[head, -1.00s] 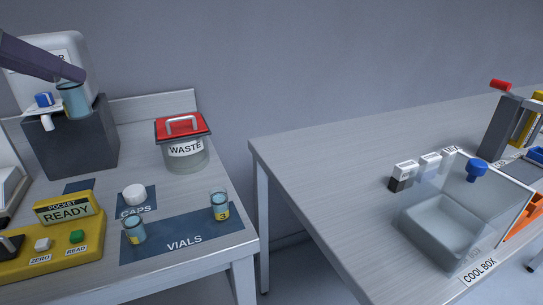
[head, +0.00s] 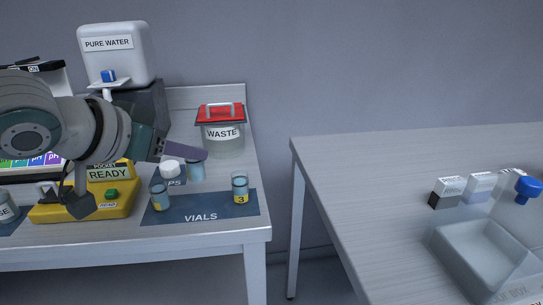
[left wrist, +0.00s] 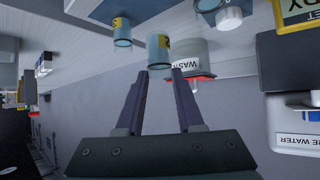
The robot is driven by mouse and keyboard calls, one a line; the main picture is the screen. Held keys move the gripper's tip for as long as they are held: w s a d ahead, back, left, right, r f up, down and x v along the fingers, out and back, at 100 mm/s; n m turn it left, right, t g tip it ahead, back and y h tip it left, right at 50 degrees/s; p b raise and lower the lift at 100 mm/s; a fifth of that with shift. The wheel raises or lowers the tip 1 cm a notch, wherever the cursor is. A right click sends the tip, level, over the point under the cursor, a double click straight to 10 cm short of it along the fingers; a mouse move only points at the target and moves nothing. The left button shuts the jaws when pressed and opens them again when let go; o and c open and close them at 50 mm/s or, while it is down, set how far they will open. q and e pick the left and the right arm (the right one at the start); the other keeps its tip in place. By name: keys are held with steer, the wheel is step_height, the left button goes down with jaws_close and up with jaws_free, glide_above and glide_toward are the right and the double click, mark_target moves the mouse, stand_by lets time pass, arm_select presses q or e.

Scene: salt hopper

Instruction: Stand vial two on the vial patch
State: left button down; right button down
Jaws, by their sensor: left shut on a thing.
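My left gripper (head: 194,156) is shut on a blue-tinted clear vial (head: 196,170), held upright just behind or above the back part of the vial patch (head: 228,209); I cannot tell whether its base touches anything. In the left wrist view the vial (left wrist: 158,52), with a yellow label, sits at the fingertips (left wrist: 159,72); its number is not clear. I take it as vial two. On the dark blue patch, another vial (head: 159,194) stands at the left and vial three (head: 240,188) at the right. The patch between them is bare. My right gripper is not in view.
A white cap (head: 171,168) lies on the caps patch, close left of the held vial. The red-lidded waste jar (head: 221,132) stands behind. The yellow pocket meter (head: 123,204) is at the left, partly hidden by my arm. The pure water tank (head: 118,55) stands at the back.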

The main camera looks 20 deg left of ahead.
mark_target(192, 179)
arm_select(q)
steer(key=shift+f+b, duration=0.5)
steer(key=shift+f, duration=2)
steer(key=shift+f, duration=0.15)
steer(key=c, duration=0.5)
jaws_free()
steer(key=shift+c, duration=0.2)
